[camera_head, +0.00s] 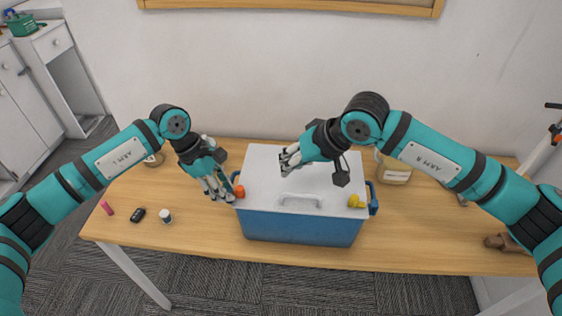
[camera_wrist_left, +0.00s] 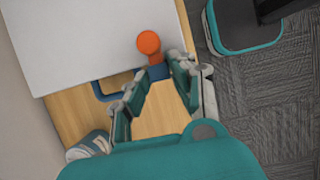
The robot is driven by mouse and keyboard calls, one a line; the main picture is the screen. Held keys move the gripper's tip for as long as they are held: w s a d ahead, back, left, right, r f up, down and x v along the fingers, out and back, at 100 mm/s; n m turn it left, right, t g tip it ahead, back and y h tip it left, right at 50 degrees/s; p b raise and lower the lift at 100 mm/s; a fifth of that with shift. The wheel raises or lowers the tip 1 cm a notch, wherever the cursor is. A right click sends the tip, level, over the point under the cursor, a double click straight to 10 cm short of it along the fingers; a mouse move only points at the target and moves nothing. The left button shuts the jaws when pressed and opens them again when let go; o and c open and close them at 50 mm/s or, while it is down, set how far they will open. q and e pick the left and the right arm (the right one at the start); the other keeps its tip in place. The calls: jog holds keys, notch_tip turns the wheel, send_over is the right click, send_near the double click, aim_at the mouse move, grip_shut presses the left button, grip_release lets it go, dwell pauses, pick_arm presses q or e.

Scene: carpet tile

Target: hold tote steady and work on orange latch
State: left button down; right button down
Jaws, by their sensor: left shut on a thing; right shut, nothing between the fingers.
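The blue tote (camera_head: 300,228) with a white lid (camera_head: 262,165) stands on the wooden table. The orange latch (camera_head: 239,191) is at its left end; it shows as an orange knob in the left wrist view (camera_wrist_left: 149,42). A yellow latch (camera_head: 355,201) is at the right end. My left gripper (camera_head: 228,197) is at the tote's left end, its fingers (camera_wrist_left: 157,88) shut on the blue side handle (camera_wrist_left: 104,91) beside the orange latch; the exact contact is partly hidden. My right gripper (camera_head: 286,161) is shut and empty above the lid, apart from both latches.
A pink marker (camera_head: 106,207), a black key fob (camera_head: 138,215) and a small white bottle (camera_head: 165,216) lie at the table's left. A beige container (camera_head: 394,172) stands behind the tote's right end. A brown object (camera_head: 503,243) is at the right edge. The table right of the tote is mostly clear.

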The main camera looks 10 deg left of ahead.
pick_arm(q)
jog(key=c, duration=1)
grip_release()
jog(key=shift+c, duration=0.2)
